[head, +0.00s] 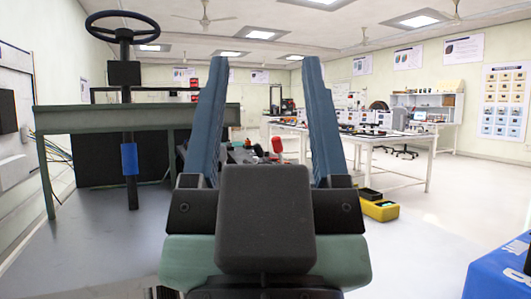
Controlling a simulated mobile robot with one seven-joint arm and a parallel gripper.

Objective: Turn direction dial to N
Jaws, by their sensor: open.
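My gripper (265,75) fills the middle of the head view, with its two long blue fingers apart and nothing visible between them. The steering wheel (123,22) stands at the upper left on a dark column (127,110), with a black box below the wheel and a blue sleeve lower down. A red knob (277,145) shows small between the fingers, farther back. I cannot make out a direction dial or an N mark. Part of the rig behind my gripper is hidden.
A green-grey bench frame (85,119) stands at left. White worktables (405,146) with small items stand at the right back. A yellow bin (380,210) is on the floor near them. A blue-covered object (498,275) is at the lower right corner. The right floor is mostly clear.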

